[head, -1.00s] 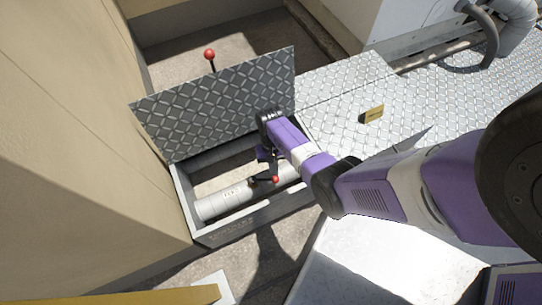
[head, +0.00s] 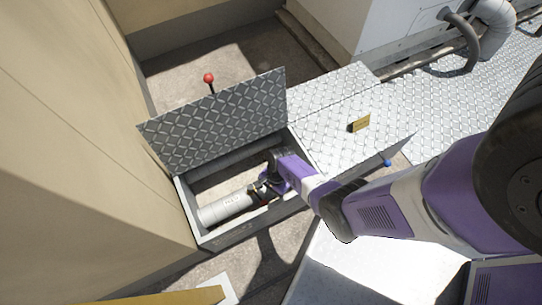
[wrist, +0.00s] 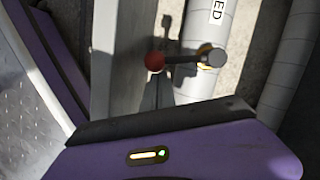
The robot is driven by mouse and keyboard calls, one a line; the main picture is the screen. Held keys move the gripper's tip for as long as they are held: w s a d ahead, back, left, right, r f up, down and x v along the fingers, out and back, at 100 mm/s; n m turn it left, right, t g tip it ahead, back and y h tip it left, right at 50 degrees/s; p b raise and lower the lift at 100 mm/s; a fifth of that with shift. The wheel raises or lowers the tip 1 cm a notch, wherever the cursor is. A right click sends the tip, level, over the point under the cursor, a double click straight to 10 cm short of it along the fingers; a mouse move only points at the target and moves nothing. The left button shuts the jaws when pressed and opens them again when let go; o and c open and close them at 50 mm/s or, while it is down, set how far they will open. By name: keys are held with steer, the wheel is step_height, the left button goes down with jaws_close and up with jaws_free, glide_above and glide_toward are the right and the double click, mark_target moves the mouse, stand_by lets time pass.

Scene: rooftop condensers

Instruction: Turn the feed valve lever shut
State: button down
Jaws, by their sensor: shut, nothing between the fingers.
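The feed valve lever (wrist: 185,59) is a dark bar with a red ball knob (wrist: 155,61). In the wrist view it lies across the grey feed pipe (wrist: 208,28), whose label shows the letters "ED". Its brass-coloured pivot (wrist: 207,57) is on the pipe. My gripper (head: 263,187) is shut and empty, down inside the open floor box at the lever. In the wrist view my narrow fingertips (wrist: 158,92) are just below the knob; I cannot tell whether they touch it. In the head view my gripper hides most of the lever.
The box's chequer-plate lid (head: 215,120) stands raised behind the opening, with a red-knobbed rod (head: 209,79) beyond it. The box's front wall (head: 250,228) is close to my gripper. A second pipe (wrist: 288,70) runs beside the feed pipe. A yellow tag (head: 361,123) sits on the plate.

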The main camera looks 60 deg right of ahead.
steer(key=shift+w+a+m+p, duration=0.1)
steer(key=shift+a+m+p, duration=0.4)
steer(key=shift+a, duration=0.4)
